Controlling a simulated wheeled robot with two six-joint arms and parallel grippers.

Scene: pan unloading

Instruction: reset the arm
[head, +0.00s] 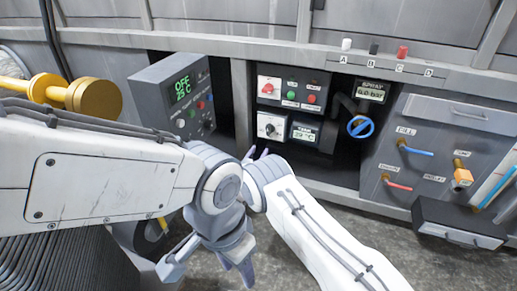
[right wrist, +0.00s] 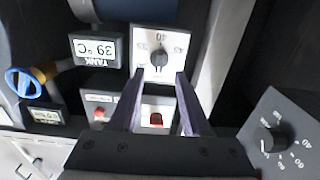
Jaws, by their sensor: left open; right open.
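My left gripper (head: 208,266) hangs in the lower middle of the head view, its fingers spread and empty above the grey floor. My right gripper (head: 258,153) is in front of the recessed control panels, partly hidden by its own arm. In the right wrist view my right gripper (right wrist: 157,100) shows two separated fingers with nothing held between them. Beyond the fingers are a white dial panel (right wrist: 160,58) and a panel with a red switch (right wrist: 152,119). I cannot tell whether the fingertips touch the panel.
A grey box (head: 170,88) with a green "OFF 25 °C" display stands left of the recess. A blue valve wheel (head: 360,127) is right of it. A drawer (head: 459,222) juts out at the right. A yellow handle (head: 50,92) is at the far left. Floor shows below.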

